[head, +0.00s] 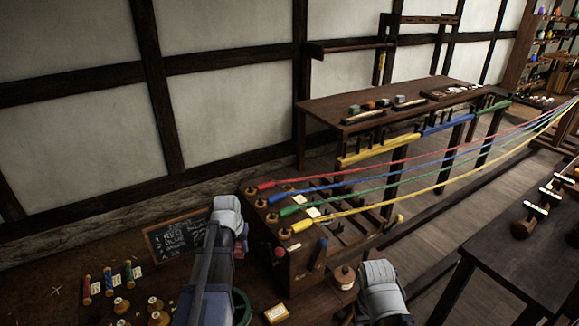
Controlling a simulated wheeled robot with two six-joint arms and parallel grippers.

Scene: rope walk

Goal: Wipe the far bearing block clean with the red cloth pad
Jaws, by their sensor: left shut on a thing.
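My left gripper (241,233) is at the left front of the wooden rope machine, mostly behind its own wrist. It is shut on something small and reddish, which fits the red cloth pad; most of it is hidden. The machine (318,262) carries a slanted row of round wooden knobs at its left edge, with red, blue, green and yellow rope ends. The far bearing block cannot be picked out for sure; the farthest knob (251,190) is beside the red rope end. The gripper appears apart from these knobs. My right arm shows at the bottom, its gripper out of view.
Four-coloured ropes stretch from the machine to the upper right. A chalkboard (178,234) stands left of my left gripper. Coloured spools (108,281) and wooden knobs lie at bottom left. A long bench (385,103) stands behind; a dark table (530,250) is at right.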

